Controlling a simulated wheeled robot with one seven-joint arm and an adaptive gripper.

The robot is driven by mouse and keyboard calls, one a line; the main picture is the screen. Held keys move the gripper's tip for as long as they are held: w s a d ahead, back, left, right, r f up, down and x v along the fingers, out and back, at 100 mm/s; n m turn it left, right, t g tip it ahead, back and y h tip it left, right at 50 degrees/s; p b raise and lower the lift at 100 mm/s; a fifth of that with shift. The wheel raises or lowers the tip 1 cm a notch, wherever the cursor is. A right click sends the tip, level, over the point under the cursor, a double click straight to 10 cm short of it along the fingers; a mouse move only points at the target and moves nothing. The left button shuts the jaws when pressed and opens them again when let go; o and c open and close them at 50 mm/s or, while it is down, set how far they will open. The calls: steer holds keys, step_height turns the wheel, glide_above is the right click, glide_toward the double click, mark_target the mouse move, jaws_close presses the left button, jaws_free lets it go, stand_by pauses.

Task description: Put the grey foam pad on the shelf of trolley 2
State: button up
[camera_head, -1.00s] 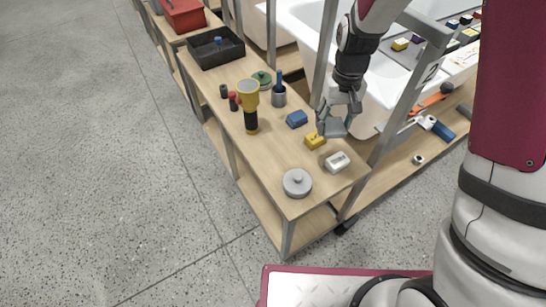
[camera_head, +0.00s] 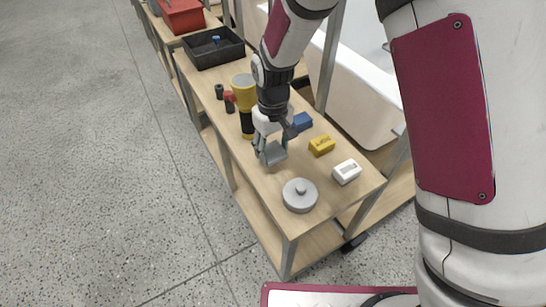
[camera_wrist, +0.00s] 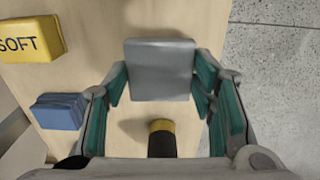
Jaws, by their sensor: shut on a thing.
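The grey foam pad (camera_head: 275,155) is between the fingers of my gripper (camera_head: 271,150), over the wooden bench. In the wrist view the grey pad (camera_wrist: 160,75) is a flat, near-square block between the teal-lined fingers (camera_wrist: 160,88). My gripper is shut on it. The pad's shadow falls on the wood beside it, and the gap below is hard to judge. Trolley 2's number label is not visible in the head view now.
The wooden bench (camera_head: 250,185) carries a grey knobbed lid (camera_head: 299,195), a white block (camera_head: 346,172), a yellow block (camera_head: 321,146), a blue block (camera_head: 302,122) and a yellow-black torch (camera_head: 243,90). A black tray (camera_head: 214,50) stands farther back. A white tub (camera_head: 365,100) is behind the bench.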

mark_target(273, 151)
steer(key=shift+f, duration=1.85)
steer(key=shift+f+b, duration=0.15)
steer(key=shift+b, duration=0.2)
steer(key=o, duration=0.8)
steer(key=shift+o, duration=0.2)
step_height(273, 151, up, 12)
steer(key=shift+f+p, duration=0.1)
steer(key=shift+p, duration=0.85)
steer(key=shift+r, duration=0.25)
steer(key=shift+d, duration=0.1)
